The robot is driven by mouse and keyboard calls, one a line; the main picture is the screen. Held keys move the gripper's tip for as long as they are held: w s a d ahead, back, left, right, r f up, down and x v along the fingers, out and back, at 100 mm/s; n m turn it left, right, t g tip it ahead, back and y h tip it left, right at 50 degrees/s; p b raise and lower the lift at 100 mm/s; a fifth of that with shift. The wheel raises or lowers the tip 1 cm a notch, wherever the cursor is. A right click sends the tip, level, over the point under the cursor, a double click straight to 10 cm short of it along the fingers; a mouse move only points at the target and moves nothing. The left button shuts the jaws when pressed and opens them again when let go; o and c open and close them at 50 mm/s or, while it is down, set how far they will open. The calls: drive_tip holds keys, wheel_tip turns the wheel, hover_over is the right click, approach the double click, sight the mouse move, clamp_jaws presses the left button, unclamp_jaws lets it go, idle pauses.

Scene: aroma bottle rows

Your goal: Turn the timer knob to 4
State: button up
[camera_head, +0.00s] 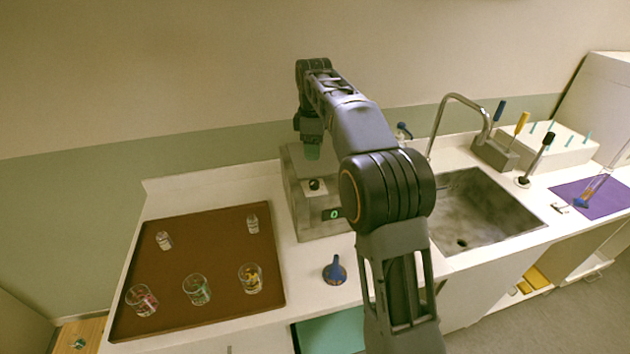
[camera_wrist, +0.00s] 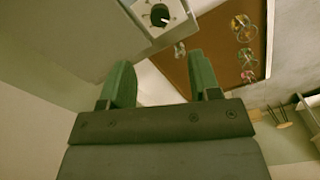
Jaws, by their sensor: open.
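The timer is a grey box (camera_head: 305,215) on the counter beside the brown tray. Its black knob (camera_head: 315,185) sits on a pale plate, and a green display (camera_head: 334,214) reads 0. In the wrist view the knob (camera_wrist: 160,15) shows at the top, with a white mark on it. My gripper (camera_head: 312,152) is above and behind the knob. In the wrist view my gripper (camera_wrist: 162,78) is open, with green fingers apart and nothing between them. The knob lies beyond the fingertips, apart from them. My arm hides part of the box's right side.
A brown tray (camera_head: 215,300) with several glasses stands at the left. A blue funnel (camera_head: 335,270) stands in front of the timer. A sink (camera_head: 480,215) with a curved tap (camera_head: 437,125) is to the right, with a tool block (camera_head: 495,155) behind it.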

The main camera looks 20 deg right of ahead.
sight(314, 182)
wheel_tip(314, 182, down, 11)
drive_tip(key=shift+f, duration=0.1)
idle(0.3)
drive_tip(key=shift+c, duration=0.5)
drive_tip(key=c, duration=0.8)
drive_tip(key=shift+d, duration=0.15)
